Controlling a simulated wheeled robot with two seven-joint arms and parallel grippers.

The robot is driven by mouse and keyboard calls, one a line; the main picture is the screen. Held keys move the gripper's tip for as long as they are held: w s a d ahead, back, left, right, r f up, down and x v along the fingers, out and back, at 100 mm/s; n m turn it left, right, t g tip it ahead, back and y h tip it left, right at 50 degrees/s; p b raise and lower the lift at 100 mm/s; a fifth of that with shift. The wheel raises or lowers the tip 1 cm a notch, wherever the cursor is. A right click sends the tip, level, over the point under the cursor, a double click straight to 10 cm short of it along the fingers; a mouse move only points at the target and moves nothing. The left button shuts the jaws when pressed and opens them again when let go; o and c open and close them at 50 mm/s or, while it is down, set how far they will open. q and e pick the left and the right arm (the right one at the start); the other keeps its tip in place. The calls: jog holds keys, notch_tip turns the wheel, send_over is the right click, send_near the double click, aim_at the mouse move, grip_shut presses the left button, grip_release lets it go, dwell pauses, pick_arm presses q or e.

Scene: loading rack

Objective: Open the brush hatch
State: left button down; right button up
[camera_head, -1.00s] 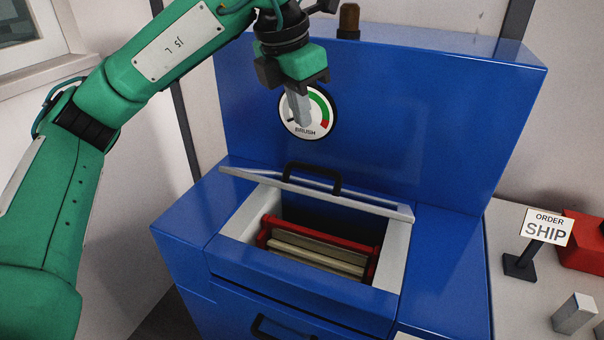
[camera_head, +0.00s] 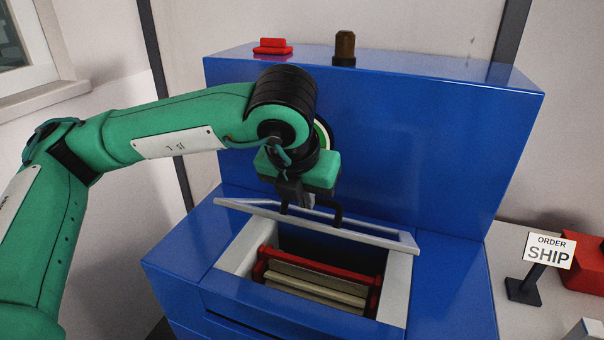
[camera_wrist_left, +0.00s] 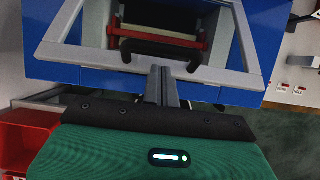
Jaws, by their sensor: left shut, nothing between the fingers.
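The brush hatch is the opening in the top of the blue machine. Its pale grey lid (camera_head: 372,235) stands tilted up at the back of the opening, with a black handle (camera_head: 336,214) on it. Below, the opening shows a red frame (camera_head: 322,261) with pale bars inside. My left gripper (camera_head: 300,203) is shut and empty, close to the lid and handle; I cannot tell whether it touches them. In the wrist view its shut fingers (camera_wrist_left: 163,82) show in front of the black handle (camera_wrist_left: 160,50). My right gripper is not in view.
The blue machine's tall back panel (camera_head: 430,140) rises behind the hatch, its brush gauge (camera_head: 323,133) mostly hidden by my arm. A red block (camera_head: 272,46) and a brown knob (camera_head: 345,47) are on top. A SHIP sign (camera_head: 549,250) stands on the right counter.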

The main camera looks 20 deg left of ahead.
aim_at(308, 221)
pick_arm(q)
jog(key=x, duration=0.2)
jog(key=shift+w+f, duration=0.1)
jog(key=shift+f, duration=0.4)
jog(key=shift+w, duration=0.1)
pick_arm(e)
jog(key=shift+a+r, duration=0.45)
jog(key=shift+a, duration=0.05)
